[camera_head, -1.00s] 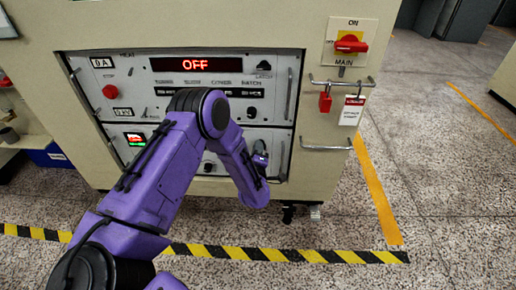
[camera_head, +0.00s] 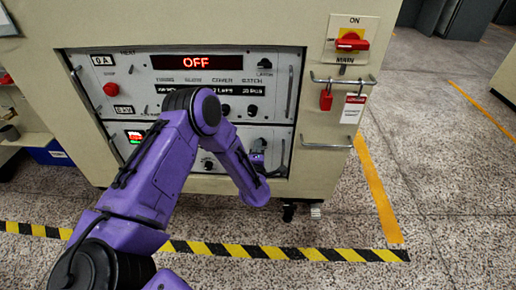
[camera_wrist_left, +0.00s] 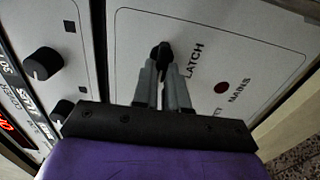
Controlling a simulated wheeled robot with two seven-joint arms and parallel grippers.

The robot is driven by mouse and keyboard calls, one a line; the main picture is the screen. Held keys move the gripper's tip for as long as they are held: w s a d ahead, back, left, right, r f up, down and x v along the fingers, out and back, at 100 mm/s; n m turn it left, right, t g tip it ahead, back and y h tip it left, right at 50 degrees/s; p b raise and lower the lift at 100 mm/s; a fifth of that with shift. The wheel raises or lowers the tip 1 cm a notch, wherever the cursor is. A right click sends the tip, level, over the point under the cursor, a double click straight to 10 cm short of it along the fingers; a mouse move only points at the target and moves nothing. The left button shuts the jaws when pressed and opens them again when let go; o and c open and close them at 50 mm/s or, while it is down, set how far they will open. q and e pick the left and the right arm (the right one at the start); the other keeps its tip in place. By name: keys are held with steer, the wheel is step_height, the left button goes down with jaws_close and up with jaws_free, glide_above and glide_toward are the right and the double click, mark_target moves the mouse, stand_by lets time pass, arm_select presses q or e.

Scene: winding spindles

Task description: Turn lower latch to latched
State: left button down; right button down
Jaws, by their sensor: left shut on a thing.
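The lower latch is a small black knob (camera_wrist_left: 161,51) beside the printed word LATCH in the left wrist view. My left gripper (camera_wrist_left: 162,66) has its two grey fingers closed around this knob. In the head view my left gripper (camera_head: 258,159) is at the right part of the lower panel (camera_head: 279,136), below the display panel. There the wrist and fingers largely hide the lower latch, and its angle is hard to read. An upper latch knob (camera_head: 264,63) shows at the top right of the upper panel. My right gripper is in neither view.
A red display (camera_head: 195,63) reads OFF. A red main switch (camera_head: 352,44), a red padlock (camera_head: 326,99) and a tag (camera_head: 352,108) are on the cabinet's right side. Metal handles (camera_head: 326,147) stick out nearby. Striped tape (camera_head: 240,250) crosses the floor in front.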

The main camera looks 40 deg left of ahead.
arm_select(q)
steer(key=c, duration=1.2)
jaws_free()
steer(key=shift+o, duration=0.2)
steer(key=p+v, duration=0.2)
steer(key=v, duration=0.8)
steer(key=shift+s, duration=0.25)
steer(key=shift+d, duration=0.15)
